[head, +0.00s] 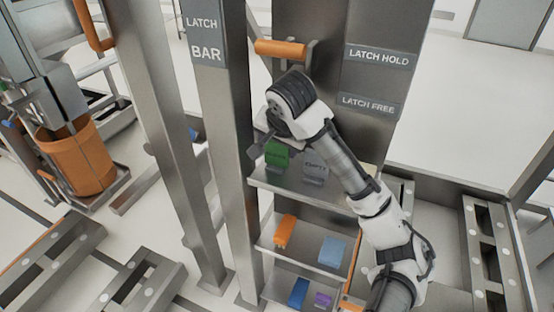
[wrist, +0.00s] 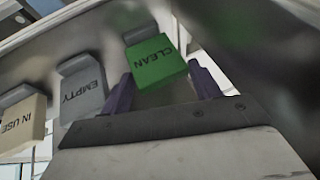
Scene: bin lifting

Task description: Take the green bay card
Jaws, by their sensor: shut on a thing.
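The green bay card (head: 277,155), marked CLEAN, is at the left end of the top shelf of the rack. In the wrist view the green card (wrist: 156,63) lies between the two purple fingers of my gripper (wrist: 163,88), in front of a grey holder. My gripper is shut on it. In the head view my gripper (head: 258,148) is at the shelf's left end, partly hidden by my wrist.
A grey EMPTY card (head: 315,166) and a cream IN USE card (wrist: 20,122) stand beside it. Lower shelves hold an orange block (head: 285,231), a light-blue one (head: 332,250), and blue and purple ones. The LATCH BAR post (head: 215,120) is close on the left.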

